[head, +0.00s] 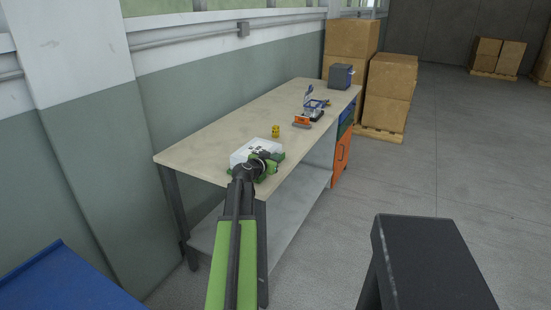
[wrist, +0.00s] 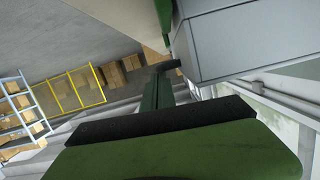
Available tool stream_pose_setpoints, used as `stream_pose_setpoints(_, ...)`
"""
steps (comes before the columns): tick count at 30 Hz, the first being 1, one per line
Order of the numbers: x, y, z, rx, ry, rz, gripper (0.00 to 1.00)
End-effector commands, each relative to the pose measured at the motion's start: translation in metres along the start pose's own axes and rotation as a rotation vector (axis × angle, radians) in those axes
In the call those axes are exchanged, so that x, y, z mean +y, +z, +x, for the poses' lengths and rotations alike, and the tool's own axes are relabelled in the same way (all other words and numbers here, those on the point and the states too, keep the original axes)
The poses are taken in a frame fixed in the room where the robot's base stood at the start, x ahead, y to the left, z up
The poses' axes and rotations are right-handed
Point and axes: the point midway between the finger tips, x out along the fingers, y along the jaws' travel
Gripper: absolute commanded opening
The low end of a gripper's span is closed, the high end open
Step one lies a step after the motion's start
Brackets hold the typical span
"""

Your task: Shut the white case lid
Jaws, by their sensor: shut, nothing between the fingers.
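The white case (head: 241,155) sits near the front left part of the workbench. Small dark marks show on its top. In the wrist view my gripper (wrist: 170,72) is shut and holds nothing. A pale grey boxy surface (wrist: 240,38) lies close beside the fingers there, and it looks like the case.
The workbench (head: 205,140) stands along the wall. It bears a yellow block (head: 276,131), an orange-and-grey tool (head: 302,122), a blue-framed device (head: 312,105) and a dark box (head: 340,76). Cardboard boxes (head: 390,85) stand beyond.

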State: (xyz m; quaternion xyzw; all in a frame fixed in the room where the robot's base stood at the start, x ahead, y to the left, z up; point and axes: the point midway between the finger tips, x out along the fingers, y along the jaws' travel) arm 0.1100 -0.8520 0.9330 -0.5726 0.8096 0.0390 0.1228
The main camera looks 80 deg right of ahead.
Motion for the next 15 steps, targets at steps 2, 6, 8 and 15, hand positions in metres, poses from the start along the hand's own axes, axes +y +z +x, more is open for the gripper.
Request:
stream_pose_setpoints(2,0.000,0.001,0.000,-0.003,0.001,0.003,0.00)
stream_pose_setpoints(6,0.000,0.001,0.000,-0.003,0.002,0.003,0.00)
stream_pose_setpoints(8,0.000,0.001,0.000,-0.003,0.002,0.003,0.00)
stream_pose_setpoints(15,-0.001,-0.020,-0.007,-0.002,-0.001,0.002,0.00)
